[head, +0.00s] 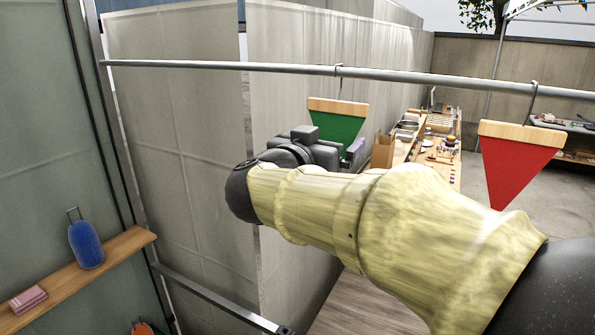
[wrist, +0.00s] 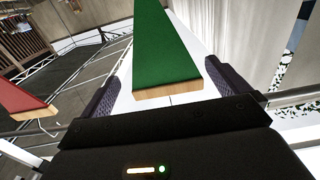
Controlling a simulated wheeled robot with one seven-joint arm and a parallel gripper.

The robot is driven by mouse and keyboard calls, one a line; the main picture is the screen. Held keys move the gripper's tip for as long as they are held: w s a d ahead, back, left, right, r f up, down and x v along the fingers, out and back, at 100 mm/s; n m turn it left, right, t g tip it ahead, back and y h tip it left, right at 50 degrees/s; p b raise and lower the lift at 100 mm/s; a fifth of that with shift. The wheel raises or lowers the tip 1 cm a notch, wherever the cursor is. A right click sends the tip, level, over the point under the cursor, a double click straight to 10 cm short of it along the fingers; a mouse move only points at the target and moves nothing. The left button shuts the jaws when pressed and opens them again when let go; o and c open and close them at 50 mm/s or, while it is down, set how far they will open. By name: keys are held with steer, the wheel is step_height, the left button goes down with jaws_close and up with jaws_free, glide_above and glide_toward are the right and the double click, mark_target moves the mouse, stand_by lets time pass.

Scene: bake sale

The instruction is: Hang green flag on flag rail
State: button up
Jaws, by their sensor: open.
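The green flag (head: 336,126) is a triangle with a wooden strip along its top. It hangs point down from a thin dark hook (head: 339,82) over the grey flag rail (head: 220,66), left of the red flag. My gripper (head: 345,153) is at the lower part of the green flag, which it partly hides. In the wrist view the green flag (wrist: 163,45) lies between the two spread fingers of my gripper (wrist: 166,72), with gaps visible on both sides. The jaws are open.
A red flag (head: 518,163) hangs on the same rail at the right; it also shows in the wrist view (wrist: 20,103). A wooden shelf (head: 115,250) at the left holds a blue bottle (head: 86,245). A laden table (head: 440,165) stands behind.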

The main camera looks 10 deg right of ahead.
steer(key=b+v, duration=0.3)
steer(key=v, duration=0.7)
steer(key=shift+a, duration=0.1)
steer(key=w+a+f+n+t+y+b, duration=0.2)
steer(key=w+f+n+t+y+b, duration=0.3)
steer(key=w+f, duration=0.35)
step_height(320, 180, down, 15)
steer(key=w+n+g+y, duration=0.1)
steer(key=n+g+y, duration=0.25)
steer(key=y, duration=0.25)
steer(key=s+d+f+g+y+b, duration=0.1)
steer(key=s+d+f+g, duration=0.15)
steer(key=f, duration=0.45)
steer(key=s+d+f+g+b, duration=0.1)
steer(key=s+f+g, duration=0.1)
steer(key=f+g, duration=0.35)
steer(key=s+d+f+g+b, duration=0.1)
steer(key=s+d+f+g, duration=0.1)
steer(key=s+f, duration=0.4)
steer(key=s+d+f+m+g+h+b, duration=0.1)
steer(key=s+d+f+g, duration=0.2)
steer(key=s+d+f, duration=0.2)
step_height(320, 180, down, 4)
steer(key=s, duration=0.2)
steer(key=shift+s+d+r, duration=0.2)
steer(key=shift+s+d, duration=0.05)
steer(key=shift+d, duration=0.05)
